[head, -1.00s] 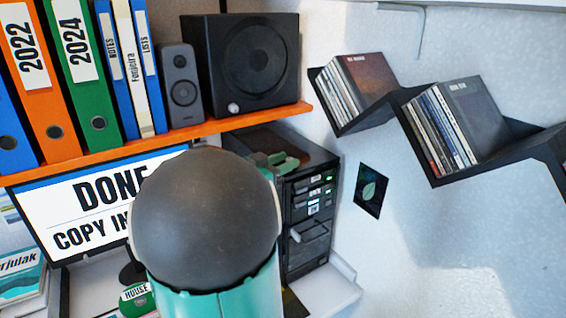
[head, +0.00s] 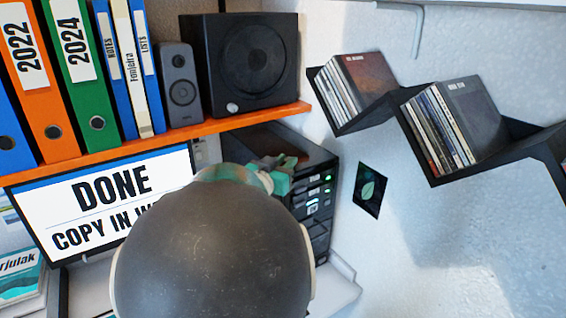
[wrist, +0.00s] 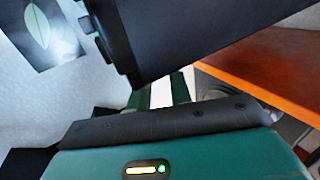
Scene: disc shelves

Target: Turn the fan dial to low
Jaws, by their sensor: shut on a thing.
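The black disc tower (head: 312,160) stands under the orange shelf, with small green lights and labels on its front. It also shows dark across the top of the wrist view (wrist: 200,35), with small knobs or buttons along its left edge. My gripper (head: 280,168) is at the tower's upper front in the head view. In the wrist view its two green fingers (wrist: 160,92) reach to the tower's lower edge, a pale strip between them. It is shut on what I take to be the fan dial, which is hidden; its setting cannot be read.
The orange shelf (head: 150,145) with binders and speakers runs close above the tower. A monitor (head: 70,215) stands left. A leaf card (head: 370,190) is on the wall, below black zigzag shelves (head: 375,118) of discs.

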